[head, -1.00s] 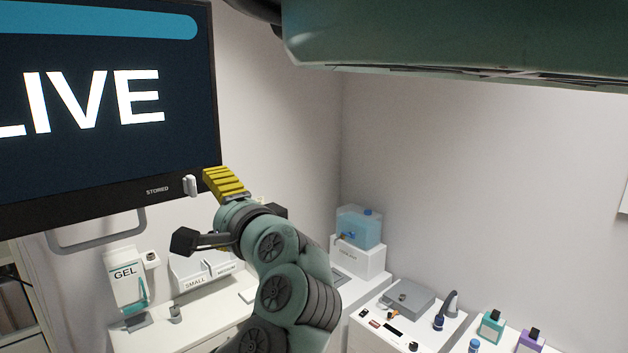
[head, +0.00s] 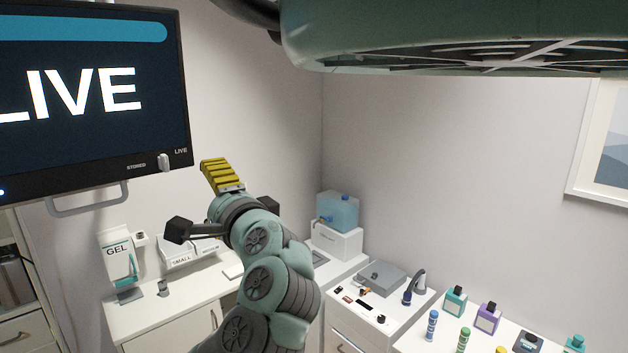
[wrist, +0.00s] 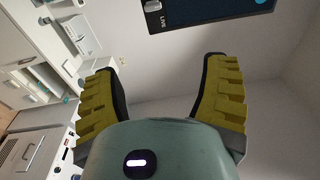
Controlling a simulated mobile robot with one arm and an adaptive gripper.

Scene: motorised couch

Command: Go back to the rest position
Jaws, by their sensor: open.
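My gripper (head: 216,165) is raised in the middle of the head view, just right of the monitor's lower right corner. Its yellow ridged finger points up, and my green and grey arm bends below it. In the wrist view my gripper (wrist: 160,85) shows two yellow fingers spread wide apart with nothing between them. The monitor (head: 90,172) reads LIVE and has a small white switch (head: 164,162) on its lower frame, next to the LIVE label. The gripper is apart from it.
A gel dispenser (head: 117,262) and a box marked SMALL (head: 182,256) stand on the left counter. A blue water tank (head: 338,212) sits in the corner. Bottles (head: 455,301) stand at the lower right. A large green overhead body (head: 430,45) spans the top.

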